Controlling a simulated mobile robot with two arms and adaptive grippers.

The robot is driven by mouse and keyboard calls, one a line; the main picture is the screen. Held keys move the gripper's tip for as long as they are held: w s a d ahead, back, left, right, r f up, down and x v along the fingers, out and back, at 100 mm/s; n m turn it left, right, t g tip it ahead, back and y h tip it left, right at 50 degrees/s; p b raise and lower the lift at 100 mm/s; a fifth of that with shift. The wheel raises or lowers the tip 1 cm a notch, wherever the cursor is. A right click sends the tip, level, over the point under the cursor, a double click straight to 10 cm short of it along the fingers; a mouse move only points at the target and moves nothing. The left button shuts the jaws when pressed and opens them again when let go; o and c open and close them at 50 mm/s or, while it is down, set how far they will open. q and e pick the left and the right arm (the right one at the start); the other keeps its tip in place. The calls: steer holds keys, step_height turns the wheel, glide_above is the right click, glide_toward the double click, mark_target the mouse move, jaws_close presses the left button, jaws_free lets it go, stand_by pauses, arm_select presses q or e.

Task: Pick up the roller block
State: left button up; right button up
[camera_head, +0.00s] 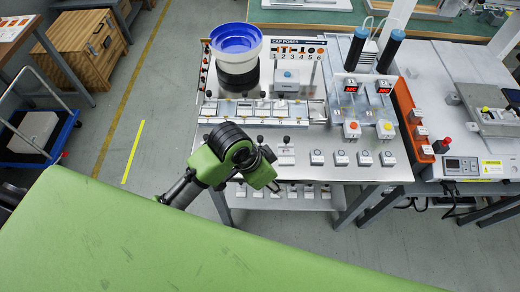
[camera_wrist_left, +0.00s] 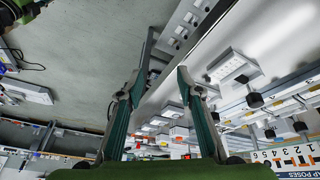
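I cannot tell for certain which piece is the roller block. Several small white blocks (camera_head: 339,158) stand in a row along the front of the steel bench (camera_head: 372,176), and a white plate with dark knobs (camera_head: 285,155) lies at the left of that row. A similar white plate (camera_wrist_left: 232,66) shows at the right in the left wrist view. My left gripper (camera_head: 271,174) is over the bench's front left edge, its fingertips small and partly hidden by the arm. In the left wrist view the gripper (camera_wrist_left: 160,76) is open, with nothing between its fingers. My right gripper is not in view.
A blue bowl feeder (camera_head: 237,42) stands at the back left of the bench. Two dark screwdrivers (camera_head: 390,50) stand at the back right above red displays. An orange rail (camera_head: 412,120) and a grey controller (camera_head: 461,166) lie to the right.

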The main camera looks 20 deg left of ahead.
mark_target(260, 137)
arm_select(q)
steer(key=w+r+m, duration=0.1)
steer(key=w, duration=0.1)
steer(key=w+r+m+g, duration=0.1)
steer(key=w+r, duration=0.1)
steer(key=w+r+m, duration=0.1)
steer(key=w+m, duration=0.1)
steer(key=shift+d+r+y, duration=0.25)
steer(key=shift+d+y, duration=0.1)
steer(key=shift+y, duration=0.05)
steer(key=w+a+r+m+g+y, duration=0.2)
steer(key=w+a+r+y, duration=0.1)
steer(key=w+a+r, duration=0.5)
steer(key=f, duration=0.2)
steer(key=s+f, duration=0.1)
steer(key=f, duration=0.3)
steer(key=shift+s+d+f, duration=0.25)
steer(key=shift+f, duration=0.15)
steer(key=shift+s+a+f+p, duration=0.15)
steer(key=shift+f+p, duration=0.15)
steer(key=shift+f, duration=1.1)
steer(key=shift+s+a+f+p, duration=0.15)
steer(key=shift+f+p, duration=0.15)
steer(key=shift+f, duration=1.05)
jaws_close()
